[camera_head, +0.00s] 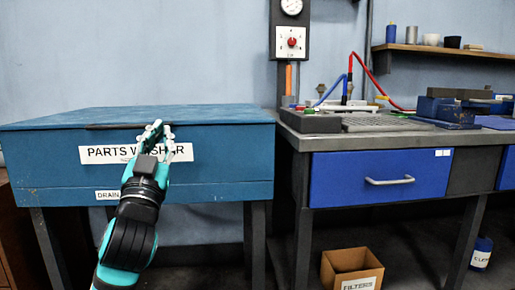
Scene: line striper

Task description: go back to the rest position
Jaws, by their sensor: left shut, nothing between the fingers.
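My left gripper (158,131) is raised in front of the blue parts washer (228,155), over the right end of its "PARTS WASHER" label. Its fingers are shut with nothing held, close to the front edge of the washer's lid. The lid (170,113) lies closed. I cannot tell whether the fingers touch the washer. My left arm comes up from the bottom, left of the middle. My right gripper is not in view.
Right of the washer stands a workbench with a blue drawer (380,177), shut. Hoses, a grate and a blue vise (452,108) are on its top. A wall shelf (440,49) holds small cups.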

